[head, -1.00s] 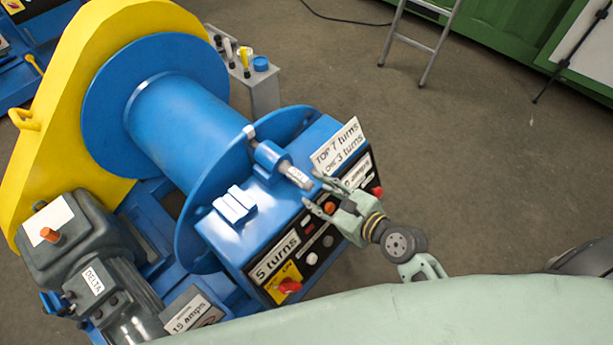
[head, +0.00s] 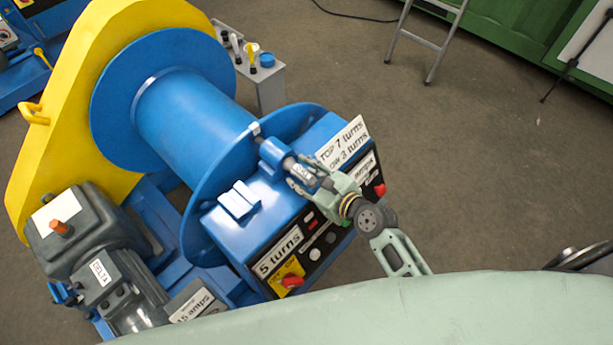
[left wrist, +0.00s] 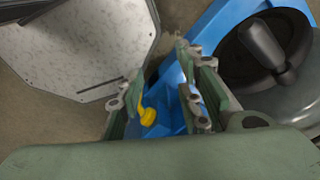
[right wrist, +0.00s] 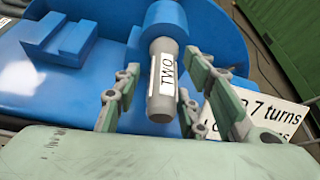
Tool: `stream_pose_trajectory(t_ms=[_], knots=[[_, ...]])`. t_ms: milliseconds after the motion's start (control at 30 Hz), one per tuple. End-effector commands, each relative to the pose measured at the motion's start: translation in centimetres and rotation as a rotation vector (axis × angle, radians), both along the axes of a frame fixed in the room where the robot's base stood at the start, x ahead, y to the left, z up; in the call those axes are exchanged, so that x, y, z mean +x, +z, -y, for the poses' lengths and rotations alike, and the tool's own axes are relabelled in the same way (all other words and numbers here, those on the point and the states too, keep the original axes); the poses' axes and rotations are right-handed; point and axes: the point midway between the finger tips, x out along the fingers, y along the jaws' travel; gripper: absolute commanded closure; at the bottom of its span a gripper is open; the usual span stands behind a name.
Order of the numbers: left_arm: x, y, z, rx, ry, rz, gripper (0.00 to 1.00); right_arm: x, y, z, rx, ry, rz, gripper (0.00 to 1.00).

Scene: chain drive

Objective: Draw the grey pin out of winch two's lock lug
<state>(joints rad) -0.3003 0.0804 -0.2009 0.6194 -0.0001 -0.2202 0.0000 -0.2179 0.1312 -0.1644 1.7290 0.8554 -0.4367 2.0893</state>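The grey pin (right wrist: 159,98) bears a "TWO" label and sticks out of winch two's blue lock lug (right wrist: 172,18) in the right wrist view. My right gripper (right wrist: 165,78) is open, with one finger on each side of the pin. I see gaps between the fingers and the pin. My left gripper (left wrist: 160,70) is open and empty in the left wrist view, and is out of the head view.
A control box with a "5 turns" plate (head: 279,250) and red knobs lies below the lug. A turns sign (head: 343,142) stands close behind the right gripper. A grey motor (head: 100,235) is at lower left. A grey stand (head: 268,90) and stepladder (head: 427,35) are farther back.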

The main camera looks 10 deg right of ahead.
Motion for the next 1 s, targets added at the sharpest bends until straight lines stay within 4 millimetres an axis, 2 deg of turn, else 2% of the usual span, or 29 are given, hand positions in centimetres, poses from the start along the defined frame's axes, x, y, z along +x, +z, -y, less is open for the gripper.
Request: stream_pose_trajectory(t_ms=[67,500,1000], knots=[[0.03,-0.01,-0.02,0.0,0.0,0.0,0.67,-0.02,0.0,-0.01,0.0,0.0,0.0,0.62],[0.08,0.0,-0.03,0.001,0.001,0.001,0.67,-0.07,-0.04,-0.02,0.0,0.001,-0.001,1.0],[0.13,0.06,-0.03,0.0,0.002,0.002,0.67,-0.67,-0.17,0.31,-0.001,0.002,-0.005,1.0]])
